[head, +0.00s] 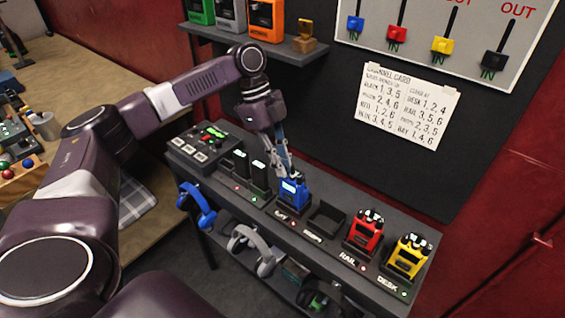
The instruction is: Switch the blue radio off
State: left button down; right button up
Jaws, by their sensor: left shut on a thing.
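The blue radio (294,192) stands upright in a slot of the dark charging bench, in the middle of the head view. A light blue patch like a lit screen shows on its face. My left gripper (288,174) comes down from above onto the top of the radio and is shut on it. The fingers hide much of the radio's top, so its knobs cannot be made out. My right gripper is out of view.
A red radio (364,232) and a yellow radio (408,257) stand to the right, past an empty slot (326,217). Black units (259,175) stand close on the left. A blue headset (197,206) and a grey headset (250,248) hang in front. A card (407,105) is on the wall.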

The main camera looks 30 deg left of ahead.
pick_arm(q)
jog(key=shift+r+n+p, duration=0.15)
jog(key=shift+n+p, duration=0.15)
jog(key=shift+p, duration=0.1)
jog(key=shift+n+t+p, duration=0.4)
jog(key=shift+n, duration=0.1)
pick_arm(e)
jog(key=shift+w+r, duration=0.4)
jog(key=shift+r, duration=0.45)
pick_arm(q)
jog(key=c, duration=2)
grip_release()
jog(key=shift+o, duration=0.2)
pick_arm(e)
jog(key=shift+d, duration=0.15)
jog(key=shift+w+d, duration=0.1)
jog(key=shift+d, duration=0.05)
pick_arm(q)
jog(key=v, duration=1.1)
jog(key=shift+r, duration=0.4)
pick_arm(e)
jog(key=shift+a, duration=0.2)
